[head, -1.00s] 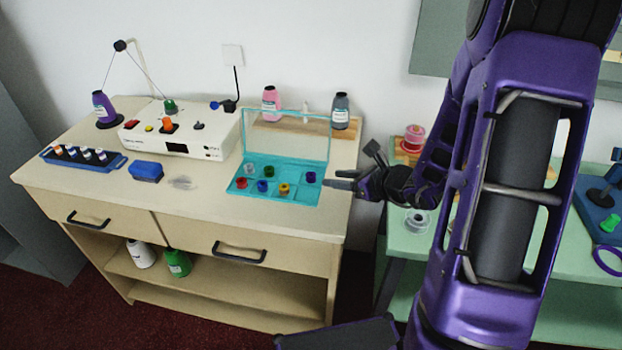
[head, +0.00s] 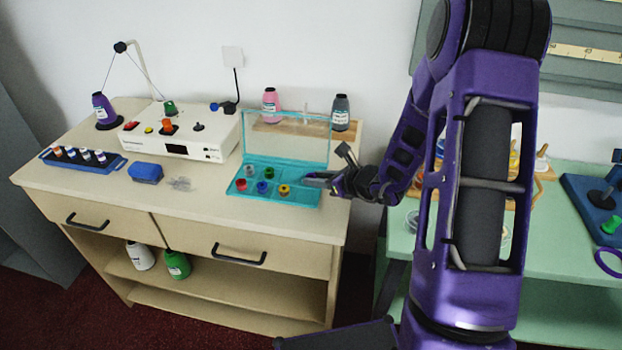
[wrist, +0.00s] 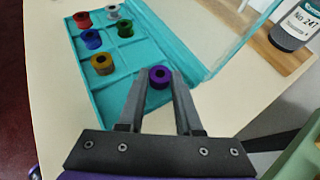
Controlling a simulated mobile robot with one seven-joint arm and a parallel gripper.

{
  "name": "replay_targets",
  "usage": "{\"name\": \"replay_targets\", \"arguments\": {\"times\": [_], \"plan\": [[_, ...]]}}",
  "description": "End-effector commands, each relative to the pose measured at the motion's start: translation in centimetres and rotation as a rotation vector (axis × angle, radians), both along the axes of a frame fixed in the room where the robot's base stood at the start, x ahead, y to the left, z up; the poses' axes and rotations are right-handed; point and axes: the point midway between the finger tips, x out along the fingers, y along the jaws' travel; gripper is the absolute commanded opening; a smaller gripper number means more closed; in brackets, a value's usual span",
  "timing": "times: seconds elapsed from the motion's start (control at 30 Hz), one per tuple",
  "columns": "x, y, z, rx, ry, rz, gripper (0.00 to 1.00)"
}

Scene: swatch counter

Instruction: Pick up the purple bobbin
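The purple bobbin (wrist: 160,77) sits in a corner compartment of the teal box (wrist: 103,98) in the wrist view. My gripper (wrist: 157,84) is open, with one finger on each side of the bobbin. I cannot tell whether either finger touches it. In the head view my gripper (head: 312,180) reaches over the right end of the teal box (head: 258,197) and hides the purple bobbin.
The box also holds red (wrist: 82,20), blue (wrist: 92,39), gold (wrist: 102,64), grey (wrist: 112,11) and green (wrist: 125,28) bobbins. Its clear lid (head: 287,140) stands open at the back. A grey thread bottle (head: 340,112) stands behind.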

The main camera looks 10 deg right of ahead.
Motion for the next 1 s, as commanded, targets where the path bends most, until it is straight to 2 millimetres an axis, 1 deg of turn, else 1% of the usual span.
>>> {"name": "replay_targets", "arguments": {"times": [0.03,0.13,0.17,0.43,0.53,0.67,0.9,1.0], "plan": [[0.0,0.0,0.0,0.000,0.000,0.000,0.20],[0.0,0.0,0.0,0.000,0.000,0.000,0.02],[0.0,0.0,0.0,0.000,0.000,0.000,0.00],[0.0,0.0,0.0,0.000,0.000,0.000,0.00],[0.0,0.0,0.5,0.000,-0.001,0.000,0.00],[0.0,0.0,2.5,-0.002,-0.005,0.001,0.00],[0.0,-0.1,7.4,-0.003,-0.005,0.001,0.00],[0.0,-0.1,8.9,-0.002,-0.003,0.000,0.00]]}}
